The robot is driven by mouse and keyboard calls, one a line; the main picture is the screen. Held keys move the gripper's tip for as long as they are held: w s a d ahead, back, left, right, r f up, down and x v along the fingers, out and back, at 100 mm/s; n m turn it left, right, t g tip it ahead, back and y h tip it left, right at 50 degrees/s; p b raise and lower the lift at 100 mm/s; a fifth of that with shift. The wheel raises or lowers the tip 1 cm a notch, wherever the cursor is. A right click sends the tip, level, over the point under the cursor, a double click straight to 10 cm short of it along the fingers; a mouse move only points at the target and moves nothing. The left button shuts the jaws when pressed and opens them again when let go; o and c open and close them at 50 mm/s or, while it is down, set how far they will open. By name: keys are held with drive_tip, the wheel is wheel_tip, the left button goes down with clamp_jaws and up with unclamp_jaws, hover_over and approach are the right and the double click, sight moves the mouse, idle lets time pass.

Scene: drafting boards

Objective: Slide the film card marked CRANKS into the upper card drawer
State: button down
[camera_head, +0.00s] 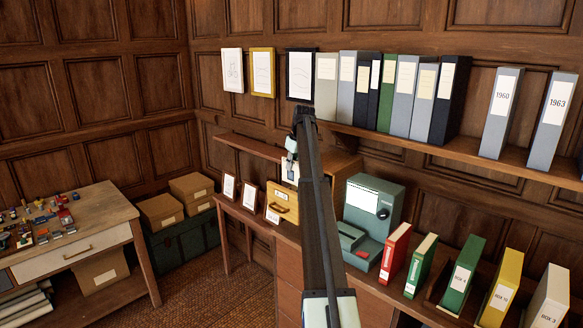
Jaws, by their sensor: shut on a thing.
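My gripper (291,158) is at the far end of my arm, small and partly hidden by it. It is shut on a thin pale card (290,171), whose marking is too small to read. The gripper and card are in front of the upper part of a small wooden card cabinet (345,163) on the long counter. A yellow-fronted drawer (283,203) with a handle and a pale label shows below the card. The upper drawer is mostly hidden by the gripper and card, and I cannot tell whether the card touches it.
Framed cards (250,197) stand left of the cabinet. A green machine (373,209) stands to its right, followed by coloured binders (395,252). A shelf (456,150) with grey binders runs above. A wooden table (85,229) with small blocks stands at left, with open floor between.

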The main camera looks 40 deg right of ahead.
drive_tip(key=shift+s+f, duration=0.1)
drive_tip(key=shift+f, duration=0.4)
wheel_tip(320, 180, down, 9)
drive_tip(key=b, duration=0.3)
drive_tip(key=shift+f+b, duration=0.35)
drive_tip(key=shift+f, duration=0.45)
idle(0.7)
drive_tip(key=c, duration=1.2)
unclamp_jaws()
drive_tip(key=shift+r, duration=0.1)
drive_tip(key=v, duration=1.2)
